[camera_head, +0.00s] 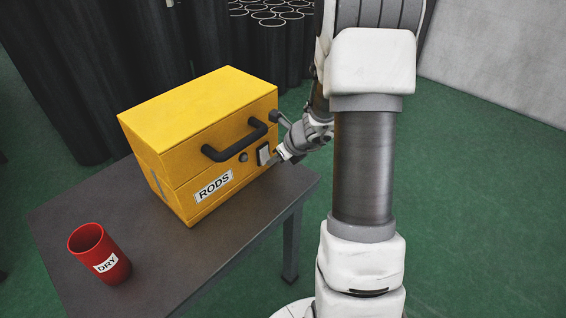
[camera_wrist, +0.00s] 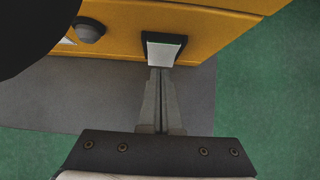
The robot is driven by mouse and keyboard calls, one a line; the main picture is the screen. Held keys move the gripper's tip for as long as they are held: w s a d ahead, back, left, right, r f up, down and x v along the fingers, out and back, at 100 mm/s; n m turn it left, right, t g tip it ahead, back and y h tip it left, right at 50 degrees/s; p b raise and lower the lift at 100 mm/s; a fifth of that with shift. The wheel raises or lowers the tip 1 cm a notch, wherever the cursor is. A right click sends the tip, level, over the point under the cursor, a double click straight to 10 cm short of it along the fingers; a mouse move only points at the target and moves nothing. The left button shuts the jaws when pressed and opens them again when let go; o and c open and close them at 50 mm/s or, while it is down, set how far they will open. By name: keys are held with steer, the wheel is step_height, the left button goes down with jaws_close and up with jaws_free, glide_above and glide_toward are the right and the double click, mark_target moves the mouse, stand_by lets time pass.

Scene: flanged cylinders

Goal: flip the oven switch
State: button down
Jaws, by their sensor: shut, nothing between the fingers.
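The yellow oven (camera_head: 185,130), labelled RODS, stands on the dark table with its lid closed. Its switch (camera_head: 263,154) is a pale rocker in a dark frame on the front face, right of a round knob. The switch also shows in the wrist view (camera_wrist: 163,50), with a thin green line at its upper edge. My gripper (camera_head: 279,157) is shut and empty, at the oven front by the switch. In the wrist view my fingertips (camera_wrist: 160,70) are at the lower edge of the switch; I cannot tell whether they touch it.
A dark handle (camera_head: 235,143) juts from the oven front, left of the switch. A round knob (camera_head: 243,157) sits between them. A red cup (camera_head: 99,254) labelled DRY stands on the table (camera_head: 165,262) at the front left. Green floor lies open to the right.

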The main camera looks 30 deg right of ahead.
steer(key=shift+w, duration=0.15)
steer(key=shift+f+b, duration=0.2)
steer(key=shift+b, duration=0.2)
steer(key=b, duration=0.3)
steer(key=shift+w+f+t, duration=0.2)
steer(key=shift+f+t, duration=0.15)
steer(key=shift+t, duration=0.05)
steer(key=shift+a+r, duration=0.1)
steer(key=shift+r, duration=0.25)
